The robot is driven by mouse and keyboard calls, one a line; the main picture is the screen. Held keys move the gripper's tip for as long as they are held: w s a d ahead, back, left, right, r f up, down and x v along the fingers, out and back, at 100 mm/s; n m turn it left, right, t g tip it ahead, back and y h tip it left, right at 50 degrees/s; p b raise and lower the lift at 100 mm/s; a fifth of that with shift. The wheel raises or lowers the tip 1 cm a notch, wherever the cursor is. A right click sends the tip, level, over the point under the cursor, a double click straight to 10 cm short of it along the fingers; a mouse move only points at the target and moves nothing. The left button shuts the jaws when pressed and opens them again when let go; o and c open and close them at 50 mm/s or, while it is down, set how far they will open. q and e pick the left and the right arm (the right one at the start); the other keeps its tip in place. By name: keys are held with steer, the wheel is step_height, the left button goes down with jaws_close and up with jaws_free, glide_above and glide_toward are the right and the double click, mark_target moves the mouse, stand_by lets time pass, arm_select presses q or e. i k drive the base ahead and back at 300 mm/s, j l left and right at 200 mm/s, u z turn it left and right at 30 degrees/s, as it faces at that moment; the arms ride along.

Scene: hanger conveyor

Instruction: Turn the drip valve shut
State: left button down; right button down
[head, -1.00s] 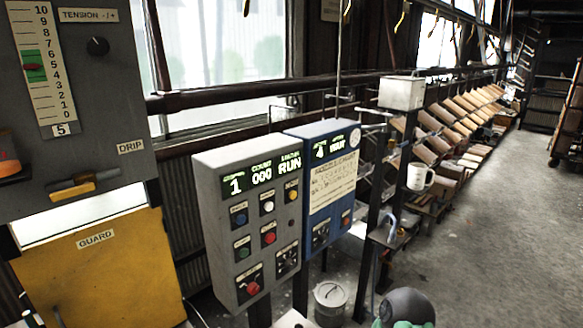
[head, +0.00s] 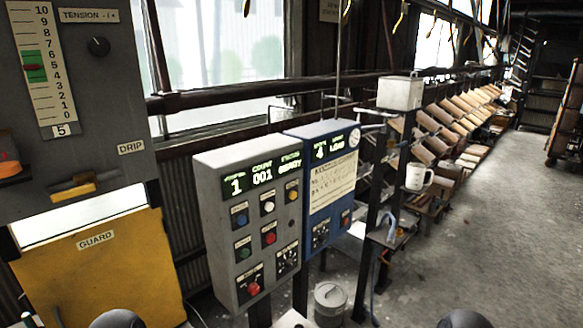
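The handle lies nearly level, tilting slightly up to the right. Nothing touches it. Neither gripper shows; only dark rounded parts of my arms peek in at the bottom edge.
Below the valve is a yellow GUARD panel (head: 110,265). A tension scale (head: 42,65) and black knob (head: 98,46) are above. A grey control box (head: 245,225) and blue box (head: 325,190) stand to the right. Open floor (head: 480,230) lies at the far right.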

mark_target(89, 188)
steer(key=u, duration=1.35)
